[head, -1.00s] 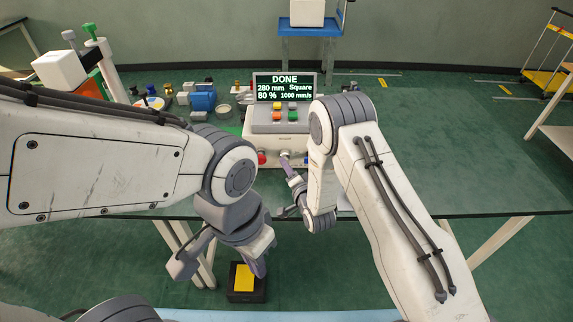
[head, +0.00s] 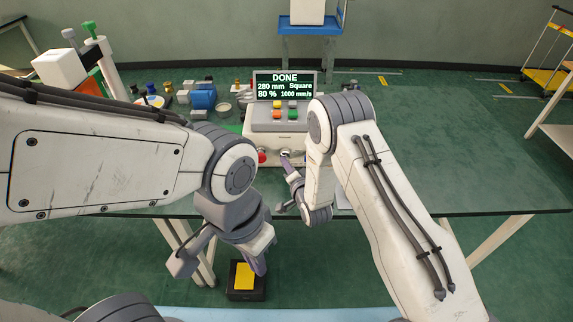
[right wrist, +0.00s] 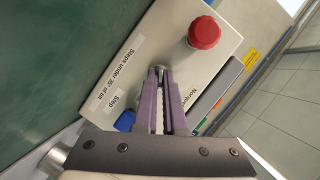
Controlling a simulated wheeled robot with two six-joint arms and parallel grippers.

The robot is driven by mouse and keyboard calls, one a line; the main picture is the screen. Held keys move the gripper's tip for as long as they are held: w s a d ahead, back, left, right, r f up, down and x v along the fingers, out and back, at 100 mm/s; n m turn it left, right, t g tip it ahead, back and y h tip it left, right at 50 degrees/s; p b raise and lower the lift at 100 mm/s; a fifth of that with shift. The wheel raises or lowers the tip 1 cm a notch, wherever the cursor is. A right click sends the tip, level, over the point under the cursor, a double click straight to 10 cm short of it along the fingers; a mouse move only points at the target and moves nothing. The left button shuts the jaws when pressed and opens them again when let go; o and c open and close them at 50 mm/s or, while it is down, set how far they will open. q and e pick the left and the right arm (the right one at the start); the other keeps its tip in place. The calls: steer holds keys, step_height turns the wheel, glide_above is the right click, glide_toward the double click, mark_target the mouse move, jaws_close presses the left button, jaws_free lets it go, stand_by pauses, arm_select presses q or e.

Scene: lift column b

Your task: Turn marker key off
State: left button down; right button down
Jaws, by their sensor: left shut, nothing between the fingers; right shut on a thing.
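The marker's control box (head: 262,142) stands on the green table, its screen (head: 284,86) reading DONE, 280 mm, Square, 80 %, 1000 mm/s. The small metal key (right wrist: 158,70) is on the box's front panel, mostly hidden between the fingertips of my right gripper (right wrist: 160,78), which is shut on it. In the head view my right gripper (head: 287,160) reaches the front of the box. My left gripper (head: 257,267) is shut and empty, low in front of the table edge, apart from the box.
A red mushroom button (right wrist: 204,33) sits beside the key, also visible in the head view (head: 262,156). A blue part (right wrist: 125,121) is on the key's other side. A black box with a yellow top (head: 245,277) is on the floor. The table's right side is clear.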

steer(key=n+g+h, duration=0.1)
steer(key=n+h, duration=0.1)
steer(key=n, duration=0.2)
steer(key=shift+a+n+b, duration=0.15)
steer(key=shift+n+b, duration=0.15)
steer(key=shift+b, duration=0.1)
steer(key=n+h, duration=0.3)
steer(key=shift+a+r+n, duration=0.1)
steer(key=shift+n, duration=0.2)
stand_by(0.3)
steer(key=c, duration=1)
jaws_free()
steer(key=b+v, duration=0.1)
steer(key=v, duration=0.9)
steer(key=shift+s+r, duration=0.2)
steer(key=shift+r, duration=0.05)
